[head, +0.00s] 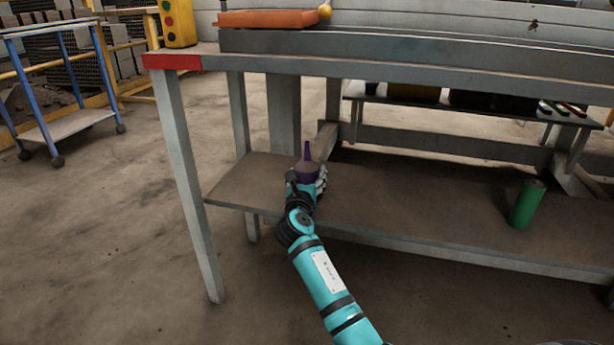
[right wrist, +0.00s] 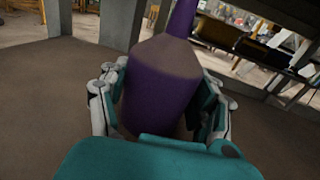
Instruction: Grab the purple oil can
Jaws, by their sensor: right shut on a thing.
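The purple oil can (head: 307,168) stands upright over the lower shelf (head: 400,215) of the grey workbench, near its left end. It has a purple body, a greyish-brown sloped top and a thin purple spout. My right gripper (head: 307,184) reaches it from the front and is shut on its body. In the right wrist view the oil can (right wrist: 160,85) sits between the two fingers, which press on both its sides. Its base is hidden, so I cannot tell whether it touches the shelf. My left gripper is not in view.
A green cylinder (head: 527,204) stands on the lower shelf to the right. The bench top (head: 400,75) overhangs the shelf, and a grey leg (head: 187,180) stands left of my arm. A blue-framed cart (head: 75,124) is at the far left. The shelf between can and cylinder is clear.

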